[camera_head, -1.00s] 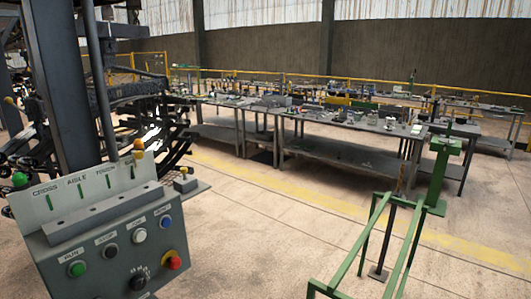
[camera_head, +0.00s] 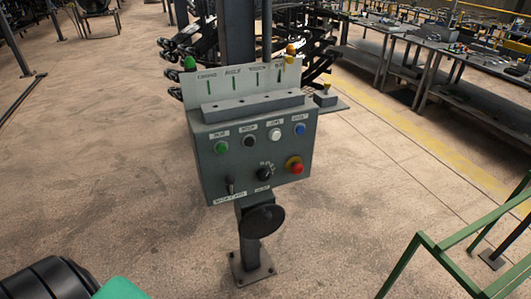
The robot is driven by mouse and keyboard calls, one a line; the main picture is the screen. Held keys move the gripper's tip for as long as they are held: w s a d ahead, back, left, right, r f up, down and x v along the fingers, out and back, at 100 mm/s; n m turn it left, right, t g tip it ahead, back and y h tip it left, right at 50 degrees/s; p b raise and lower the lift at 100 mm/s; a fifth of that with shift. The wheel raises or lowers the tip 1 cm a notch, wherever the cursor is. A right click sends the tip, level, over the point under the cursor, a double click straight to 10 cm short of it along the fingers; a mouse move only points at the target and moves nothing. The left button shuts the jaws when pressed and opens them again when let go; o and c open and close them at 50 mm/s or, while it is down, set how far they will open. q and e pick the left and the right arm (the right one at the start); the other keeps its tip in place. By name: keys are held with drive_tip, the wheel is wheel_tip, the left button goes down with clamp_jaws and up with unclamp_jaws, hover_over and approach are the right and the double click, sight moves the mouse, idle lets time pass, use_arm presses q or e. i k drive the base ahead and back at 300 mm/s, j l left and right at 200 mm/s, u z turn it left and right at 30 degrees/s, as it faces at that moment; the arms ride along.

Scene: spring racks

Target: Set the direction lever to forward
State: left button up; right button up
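A grey control box (camera_head: 204,165) stands on a post in the middle of the view. A small dark upright lever (camera_head: 230,186) sits low on the left of its front face, above a white label (camera_head: 230,198) too small to read surely; it looks like the direction lever, but I cannot tell its setting. A black rotary knob (camera_head: 264,173) is to its right. Neither of my grippers is in view. A black and green part at the bottom left appears to be mine.
The front face also carries a green button (camera_head: 221,148), a black button (camera_head: 249,141), a white button (camera_head: 275,134), a blue button (camera_head: 300,129) and a red stop button (camera_head: 296,168). A green frame (camera_head: 430,255) stands at the lower right. Open floor surrounds the post.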

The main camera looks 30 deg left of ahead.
sight(230, 179)
drive_tip(key=u, duration=1.25)
